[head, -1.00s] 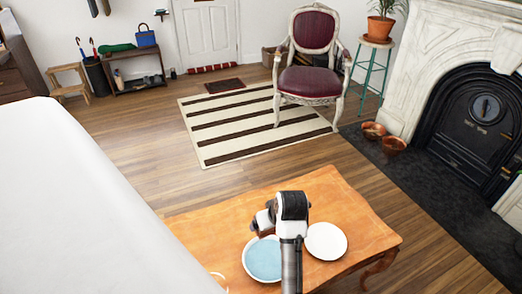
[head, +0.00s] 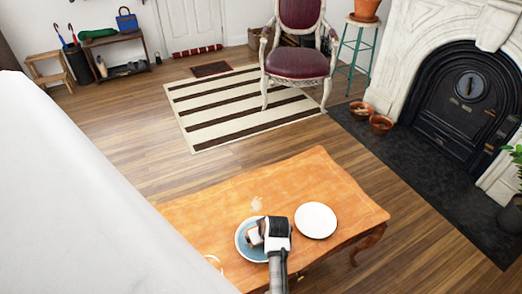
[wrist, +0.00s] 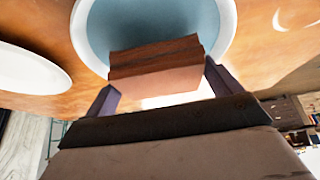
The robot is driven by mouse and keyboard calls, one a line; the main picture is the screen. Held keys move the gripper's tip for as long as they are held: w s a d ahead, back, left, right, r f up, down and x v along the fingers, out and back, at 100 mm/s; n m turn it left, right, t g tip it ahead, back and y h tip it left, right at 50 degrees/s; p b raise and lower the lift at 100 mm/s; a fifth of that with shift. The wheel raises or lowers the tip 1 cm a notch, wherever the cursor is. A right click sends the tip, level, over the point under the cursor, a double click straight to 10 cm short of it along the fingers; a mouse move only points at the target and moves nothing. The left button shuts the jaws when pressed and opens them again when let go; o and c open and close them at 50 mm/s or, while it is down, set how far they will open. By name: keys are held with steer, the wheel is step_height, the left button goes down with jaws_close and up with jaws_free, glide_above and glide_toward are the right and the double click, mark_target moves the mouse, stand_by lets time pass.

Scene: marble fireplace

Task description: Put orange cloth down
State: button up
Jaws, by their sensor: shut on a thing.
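The orange-brown cloth (wrist: 155,65) shows in the wrist view as a folded, block-like piece between the two fingers of my gripper (wrist: 160,88). My gripper is shut on it. In the head view my gripper (head: 256,238) is over the blue-centred, white-rimmed dish (head: 243,252) on the wooden table (head: 200,215). The dish also shows beyond the cloth in the wrist view (wrist: 150,22). I cannot tell whether the cloth touches the dish. My gripper and arm hide part of the dish in the head view.
A white plate (head: 316,220) lies on the table just right of the dish. The table's far part is clear. A chair (head: 298,62) and striped rug (head: 240,108) are beyond.

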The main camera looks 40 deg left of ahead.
steer(key=shift+f, duration=1)
steer(key=shift+f, duration=0.1)
